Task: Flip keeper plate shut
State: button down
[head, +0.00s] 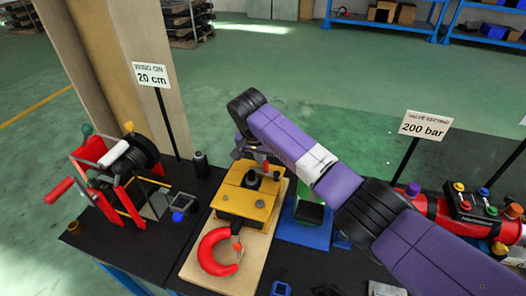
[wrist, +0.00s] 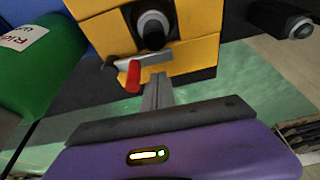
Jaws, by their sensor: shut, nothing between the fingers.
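The yellow block (head: 245,197) stands on a pale wooden board (head: 190,268) in the head view, with a red hook (head: 212,262) at its near side. In the wrist view the yellow block (wrist: 186,52) fills the top middle, with a dark round boss in a pale ring. Below the boss is a thin grey plate (wrist: 148,59), which looks like the keeper plate, with a red peg (wrist: 132,77) at its left. My gripper (wrist: 157,84) is shut and empty, its tips just below the plate and right of the peg; contact is unclear. In the head view my wrist partly hides this area.
A red-framed winch (head: 110,180) stands left on the black bench. A green object (wrist: 30,55) is close at left in the wrist view. A blue tray (head: 300,232) and red valve pipe (head: 425,203) lie right. My arm crosses above the bench.

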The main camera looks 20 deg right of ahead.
jog(key=shift+s+a, duration=0.45)
jog(key=shift+s, duration=0.1)
